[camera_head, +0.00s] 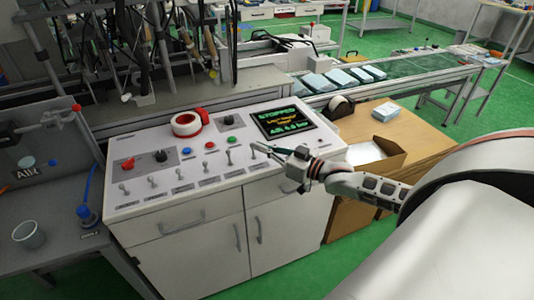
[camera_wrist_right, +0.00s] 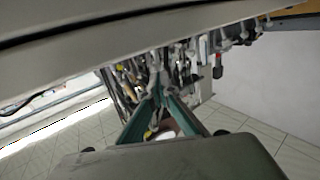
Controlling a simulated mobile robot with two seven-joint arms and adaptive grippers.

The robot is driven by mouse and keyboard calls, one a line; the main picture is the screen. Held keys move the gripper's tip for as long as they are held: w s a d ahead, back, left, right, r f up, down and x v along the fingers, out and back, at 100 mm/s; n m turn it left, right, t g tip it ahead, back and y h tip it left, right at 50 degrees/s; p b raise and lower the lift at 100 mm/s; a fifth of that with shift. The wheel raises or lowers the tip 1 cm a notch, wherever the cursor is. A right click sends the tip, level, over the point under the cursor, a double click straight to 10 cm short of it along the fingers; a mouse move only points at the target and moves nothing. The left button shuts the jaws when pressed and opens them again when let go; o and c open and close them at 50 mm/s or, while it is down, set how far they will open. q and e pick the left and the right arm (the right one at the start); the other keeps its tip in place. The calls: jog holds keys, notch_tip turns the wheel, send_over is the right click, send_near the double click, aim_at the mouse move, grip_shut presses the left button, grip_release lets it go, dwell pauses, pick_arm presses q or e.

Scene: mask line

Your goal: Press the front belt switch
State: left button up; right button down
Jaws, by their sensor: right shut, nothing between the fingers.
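A white control console (camera_head: 140,145) carries a row of small metal toggle switches along its front edge, such as one at the left end (camera_head: 124,190) and one near the right end (camera_head: 228,158). Their labels are too small to read, so I cannot tell which is the front belt switch. My right gripper (camera_head: 258,147) is shut and empty, above the right end of this row, below the screen. Whether it touches a switch cannot be told. In the right wrist view its green fingers (camera_wrist_right: 158,98) converge to a point. My left gripper is not in view.
The console's screen (camera_head: 284,119) reads "STOPPED" and an air pressure. A wooden table with an open cardboard box (camera_head: 378,160) stands to the right. A conveyor (camera_head: 420,66) with blue packs runs behind.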

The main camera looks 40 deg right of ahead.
jog(key=shift+s+d, duration=0.1)
jog(key=shift+s, duration=0.1)
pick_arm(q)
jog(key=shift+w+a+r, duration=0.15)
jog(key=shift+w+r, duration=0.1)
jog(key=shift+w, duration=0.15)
pick_arm(e)
jog(key=v, duration=1.1)
jog(key=shift+s, duration=0.3)
jog(key=s+a+f+g+h, duration=0.1)
jog(key=s+a+f, duration=0.2)
jog(key=f, duration=0.4)
jog(key=s+a+f+g+h, duration=0.1)
jog(key=s+a+f+g, duration=0.1)
jog(key=s+a+f, duration=0.3)
pick_arm(q)
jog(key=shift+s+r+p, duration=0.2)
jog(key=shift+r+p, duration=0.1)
jog(key=shift+p, duration=0.35)
pick_arm(e)
jog(key=s+a+f+g, duration=0.1)
jog(key=s+a+f, duration=0.2)
jog(key=a+f, duration=0.3)
jog(key=s+a+f+g+h, duration=0.1)
jog(key=s+a+f, duration=0.3)
jog(key=a, duration=0.6)
jog(key=shift+f+n+g, duration=0.3)
jog(key=shift+f+g, duration=0.3)
jog(key=shift+f, duration=0.35)
